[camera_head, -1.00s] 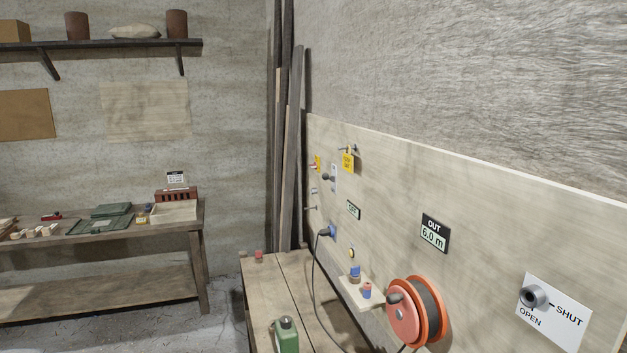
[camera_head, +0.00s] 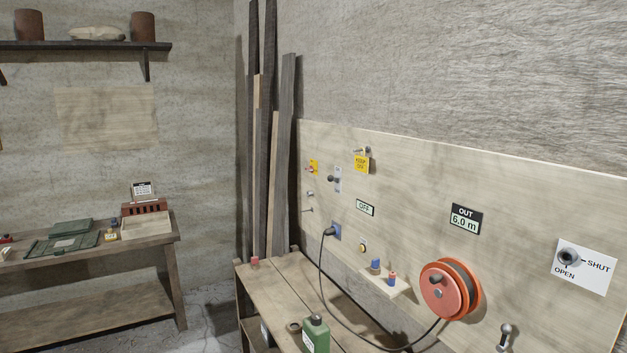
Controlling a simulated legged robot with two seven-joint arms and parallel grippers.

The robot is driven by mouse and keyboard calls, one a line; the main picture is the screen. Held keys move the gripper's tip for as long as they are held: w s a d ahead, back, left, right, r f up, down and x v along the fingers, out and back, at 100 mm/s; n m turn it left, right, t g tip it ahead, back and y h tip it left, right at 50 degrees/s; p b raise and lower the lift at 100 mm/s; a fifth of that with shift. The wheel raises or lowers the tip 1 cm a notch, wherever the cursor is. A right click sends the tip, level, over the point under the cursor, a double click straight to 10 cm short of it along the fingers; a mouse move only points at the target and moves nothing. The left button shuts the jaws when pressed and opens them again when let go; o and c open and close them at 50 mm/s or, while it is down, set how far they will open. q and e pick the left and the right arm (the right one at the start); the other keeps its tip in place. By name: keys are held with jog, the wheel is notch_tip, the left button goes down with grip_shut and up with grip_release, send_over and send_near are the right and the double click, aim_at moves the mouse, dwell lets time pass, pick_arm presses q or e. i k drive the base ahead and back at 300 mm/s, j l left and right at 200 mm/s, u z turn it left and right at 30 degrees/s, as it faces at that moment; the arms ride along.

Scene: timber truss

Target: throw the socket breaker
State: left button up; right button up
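The pale board on the right wall carries several controls. A lever switch with a dark round knob (camera_head: 334,179) sits on a light plate. A red and yellow switch (camera_head: 312,167) is to its left, and small metal fittings (camera_head: 310,194) are below. A blue socket (camera_head: 336,230) has a dark plug and black cable in it. A sign reading OFF (camera_head: 365,207) is above and right of the socket, and a round yellowish button (camera_head: 363,247) is below the sign. No label shows which control is the socket breaker. Neither of my grippers is in view.
A wooden bench (camera_head: 280,285) stands below the board with a green canister (camera_head: 316,335). An orange cable reel (camera_head: 447,290), a small shelf (camera_head: 385,281) and an OPEN/SHUT knob (camera_head: 569,257) are on the board. Timbers (camera_head: 268,150) lean in the corner.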

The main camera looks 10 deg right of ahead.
aim_at(330, 178)
jog(key=i+j+z, duration=0.15)
jog(key=i+j, duration=0.75)
jog(key=i, duration=0.1)
